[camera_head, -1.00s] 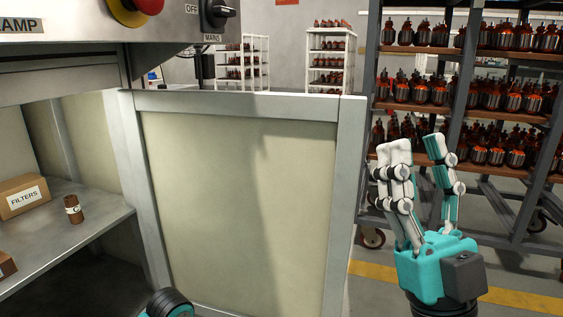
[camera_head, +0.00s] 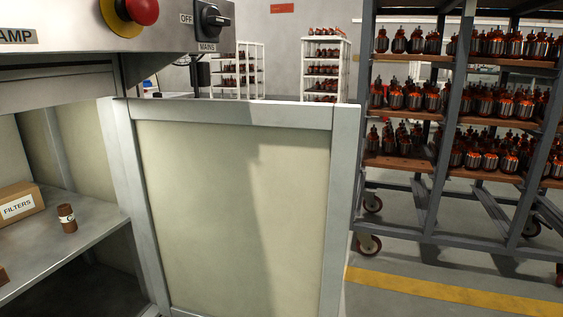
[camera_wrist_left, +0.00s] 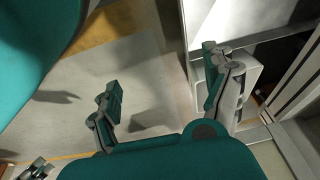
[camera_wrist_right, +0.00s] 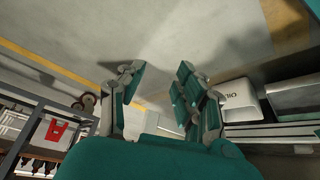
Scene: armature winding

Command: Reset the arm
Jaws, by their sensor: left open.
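Neither gripper shows in the head view now. My left gripper (camera_wrist_left: 160,78) shows in the left wrist view, its fingers spread wide with nothing between them. Floor lies beyond it, and a grey cabinet-like structure is close beside its right finger. My right gripper (camera_wrist_right: 158,74) shows in the right wrist view, its fingers apart and empty, above the grey floor. Most of both arms is out of view.
A bench with a panel (camera_head: 230,210) stands in front, with a red stop button (camera_head: 143,11) and mains switch (camera_head: 213,20). Its shelf holds a filters box (camera_head: 18,206) and a brown cylinder (camera_head: 67,218). A wheeled rack (camera_head: 445,130) of armatures stands right. A white bin (camera_wrist_right: 238,95) is near my right gripper.

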